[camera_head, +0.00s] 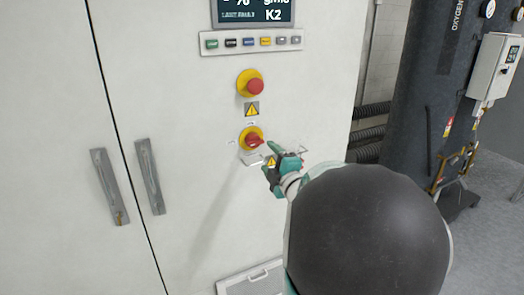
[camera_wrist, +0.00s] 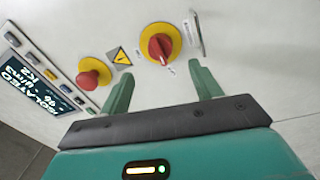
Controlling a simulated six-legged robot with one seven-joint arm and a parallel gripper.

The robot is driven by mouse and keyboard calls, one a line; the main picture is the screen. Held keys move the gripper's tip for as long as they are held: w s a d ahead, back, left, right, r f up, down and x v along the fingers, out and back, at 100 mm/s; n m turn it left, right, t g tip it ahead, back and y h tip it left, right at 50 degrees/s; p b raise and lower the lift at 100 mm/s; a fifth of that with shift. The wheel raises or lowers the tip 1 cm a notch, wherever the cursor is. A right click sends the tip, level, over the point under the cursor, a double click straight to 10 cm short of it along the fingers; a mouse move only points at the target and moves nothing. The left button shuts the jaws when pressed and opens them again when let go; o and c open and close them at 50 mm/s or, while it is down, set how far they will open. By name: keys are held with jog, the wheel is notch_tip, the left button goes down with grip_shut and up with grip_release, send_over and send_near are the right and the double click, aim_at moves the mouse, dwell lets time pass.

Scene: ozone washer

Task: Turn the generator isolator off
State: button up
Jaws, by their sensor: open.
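The generator isolator is a red rotary handle on a yellow disc (camera_head: 252,138), on the white cabinet front. In the wrist view the isolator (camera_wrist: 160,48) lies ahead of the gap between my fingers, its handle roughly upright in the picture. My green gripper (camera_head: 278,152) is just right of and below the isolator in the head view. In the wrist view my gripper (camera_wrist: 162,86) is open and empty, with its fingertips apart from the handle. A small plate by the isolator is partly hidden by my gripper in the head view.
A red mushroom button (camera_head: 254,86) on a yellow ring sits above the isolator, with a warning label (camera_head: 252,109) between. Higher is a row of coloured buttons (camera_head: 252,42) under a display (camera_head: 252,10); the wrist view shows "ISOLATED" on it. Two door handles (camera_head: 150,176) stand left.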

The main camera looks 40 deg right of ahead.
jog(key=v, duration=0.4)
jog(key=shift+s+a, duration=0.1)
jog(key=shift+s, duration=0.3)
